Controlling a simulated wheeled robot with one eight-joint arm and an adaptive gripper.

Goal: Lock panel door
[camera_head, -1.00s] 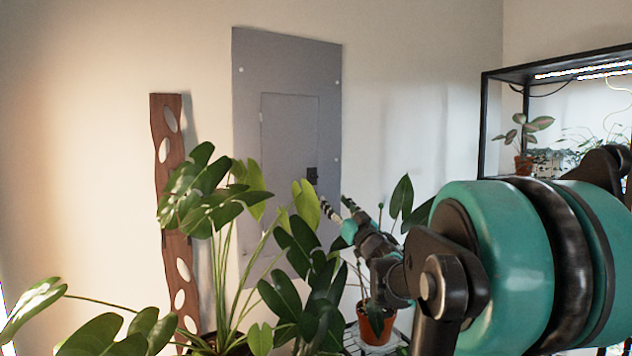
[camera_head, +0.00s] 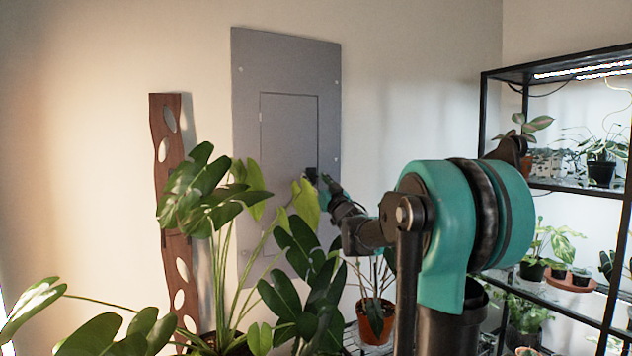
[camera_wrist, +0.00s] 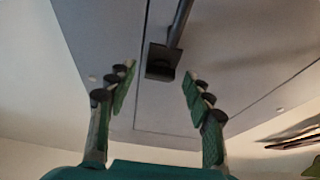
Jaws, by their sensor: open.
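The grey panel (camera_head: 245,110) is on the wall, and its door (camera_head: 285,135) looks flush with the frame. A small black latch (camera_head: 311,173) sits at the door's lower right edge. My gripper (camera_head: 322,185) is at the latch from the right, its tips partly hidden by leaves and overlap. In the wrist view my gripper (camera_wrist: 158,78) is open, its fingers spread to either side of the black latch (camera_wrist: 161,64). A dark bar runs up from the latch. Contact between fingers and latch cannot be told.
A large leafy plant (camera_head: 215,195) stands in front of the panel, with a terracotta-potted plant (camera_head: 375,322) below my arm. A wooden board with holes (camera_head: 169,150) leans at the left. A black shelf rack (camera_head: 575,187) with plants stands at the right. The wall right of the panel is bare.

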